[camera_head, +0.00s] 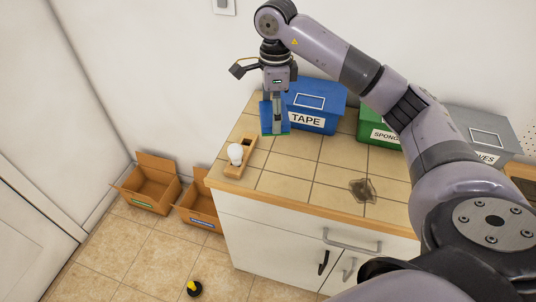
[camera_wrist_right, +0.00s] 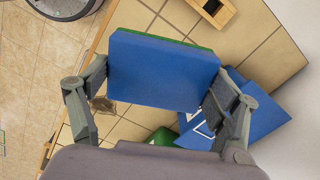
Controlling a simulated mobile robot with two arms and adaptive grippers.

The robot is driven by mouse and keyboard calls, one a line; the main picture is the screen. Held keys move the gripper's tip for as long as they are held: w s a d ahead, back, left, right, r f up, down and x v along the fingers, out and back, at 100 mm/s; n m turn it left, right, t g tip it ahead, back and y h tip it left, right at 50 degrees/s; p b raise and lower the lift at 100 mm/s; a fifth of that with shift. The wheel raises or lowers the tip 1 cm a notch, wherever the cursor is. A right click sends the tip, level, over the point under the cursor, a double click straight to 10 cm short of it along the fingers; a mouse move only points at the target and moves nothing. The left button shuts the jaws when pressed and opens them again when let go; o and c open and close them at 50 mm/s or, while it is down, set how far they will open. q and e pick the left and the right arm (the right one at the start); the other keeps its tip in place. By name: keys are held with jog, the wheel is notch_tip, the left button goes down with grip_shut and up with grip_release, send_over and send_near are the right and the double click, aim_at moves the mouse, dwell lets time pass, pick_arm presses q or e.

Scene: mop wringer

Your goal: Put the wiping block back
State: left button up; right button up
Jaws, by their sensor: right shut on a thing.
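The wiping block (camera_head: 266,117) is blue with a green layer along its lower edge. My right gripper (camera_head: 277,118) is shut on it and holds it upright over the counter's left back part, just left of the blue TAPE box. In the right wrist view the block's broad blue face (camera_wrist_right: 162,72) sits between the two fingers of the right gripper (camera_wrist_right: 160,82). I cannot tell whether its lower edge touches the counter. A wooden holder (camera_head: 247,158) lies on the counter just in front, with a white bulb (camera_head: 235,152) at it. My left gripper is not in view.
The blue TAPE box (camera_head: 318,104), a green box (camera_head: 372,128) and a grey box (camera_head: 482,128) line the counter's back. A brown dirty patch (camera_head: 362,190) marks the tiled top (camera_head: 300,172). Cardboard boxes (camera_head: 148,186) and a yellow-black object (camera_head: 194,288) are on the floor.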

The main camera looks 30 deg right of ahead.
jog(key=p, duration=0.2)
send_over(274, 167)
notch_tip(274, 167, down, 7)
notch_tip(274, 167, down, 4)
jog(key=shift+r+p, duration=0.15)
jog(key=shift+p, duration=0.2)
jog(key=shift+w+f, duration=0.1)
jog(key=shift+f, duration=1.1)
notch_tip(274, 167, down, 4)
jog(key=shift+r+p, duration=0.1)
jog(key=shift+p, duration=0.55)
jog(key=o, duration=1)
jog(key=shift+o, duration=0.9)
jog(key=shift+d+r+b, duration=0.1)
jog(key=shift+r+b, duration=0.2)
jog(key=shift+r, duration=0.2)
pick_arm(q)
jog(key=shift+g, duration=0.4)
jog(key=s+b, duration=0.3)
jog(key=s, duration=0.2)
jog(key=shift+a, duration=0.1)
pick_arm(e)
notch_tip(274, 167, up, 11)
